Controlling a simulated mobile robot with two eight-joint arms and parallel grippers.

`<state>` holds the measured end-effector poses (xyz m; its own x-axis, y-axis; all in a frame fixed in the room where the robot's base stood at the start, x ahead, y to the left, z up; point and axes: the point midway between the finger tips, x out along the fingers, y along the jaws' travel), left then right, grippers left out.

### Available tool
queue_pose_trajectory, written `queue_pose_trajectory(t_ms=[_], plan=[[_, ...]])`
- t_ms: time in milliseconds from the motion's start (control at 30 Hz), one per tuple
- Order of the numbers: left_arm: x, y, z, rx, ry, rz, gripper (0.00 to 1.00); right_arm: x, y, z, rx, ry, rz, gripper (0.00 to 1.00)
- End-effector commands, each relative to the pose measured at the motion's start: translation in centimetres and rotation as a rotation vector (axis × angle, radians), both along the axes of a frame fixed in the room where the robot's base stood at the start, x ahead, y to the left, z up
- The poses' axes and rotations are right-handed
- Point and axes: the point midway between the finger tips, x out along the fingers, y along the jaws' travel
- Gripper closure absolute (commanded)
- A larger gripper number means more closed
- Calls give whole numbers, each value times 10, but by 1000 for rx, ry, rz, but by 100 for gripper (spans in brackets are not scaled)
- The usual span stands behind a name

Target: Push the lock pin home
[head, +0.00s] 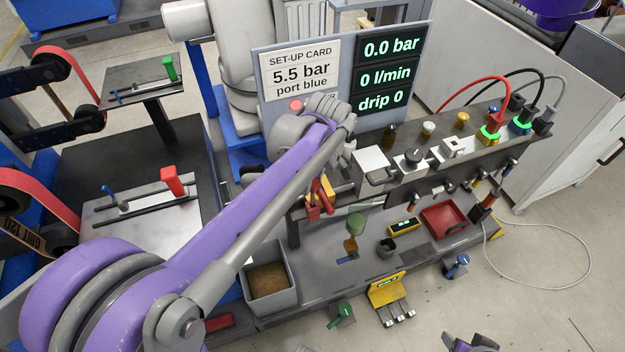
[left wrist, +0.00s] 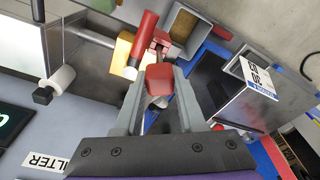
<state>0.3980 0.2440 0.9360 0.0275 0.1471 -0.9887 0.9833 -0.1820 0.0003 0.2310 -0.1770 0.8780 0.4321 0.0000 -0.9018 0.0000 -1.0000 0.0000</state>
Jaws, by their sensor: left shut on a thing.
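My left gripper (left wrist: 160,72) shows in the left wrist view with its two grey fingers shut on a small red piece (left wrist: 159,82). Whether this piece is the lock pin's head, I cannot tell. Just beyond the fingertips are a red clamp-like part (left wrist: 158,46), a red handle (left wrist: 143,35) and a yellow block (left wrist: 124,52). In the head view the red clamp-like part (head: 314,206) shows at the bench's left end, but my left arm covers the fingertips. A purple and dark part at the bottom edge appears to be my right gripper (head: 470,343); its jaws are unclear.
A grey bin (head: 270,304) stands left on the lower bench deck. A red tray (head: 450,217), a yellow stand (head: 386,291) and a dark cup (head: 386,247) are to the right. The set-up card panel (head: 300,70) rises behind. Hoses loop at the bench's right end.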

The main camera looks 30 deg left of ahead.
Motion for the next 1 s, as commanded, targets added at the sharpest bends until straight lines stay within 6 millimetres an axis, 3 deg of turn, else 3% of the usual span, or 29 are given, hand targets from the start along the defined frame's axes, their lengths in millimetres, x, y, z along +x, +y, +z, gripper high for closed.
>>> queue_pose_trajectory(t_ms=[1000], plan=[[0, 0, -16, 0, 0, 0, 100, -2, 0, -11, 0, 4, 0, 43]])
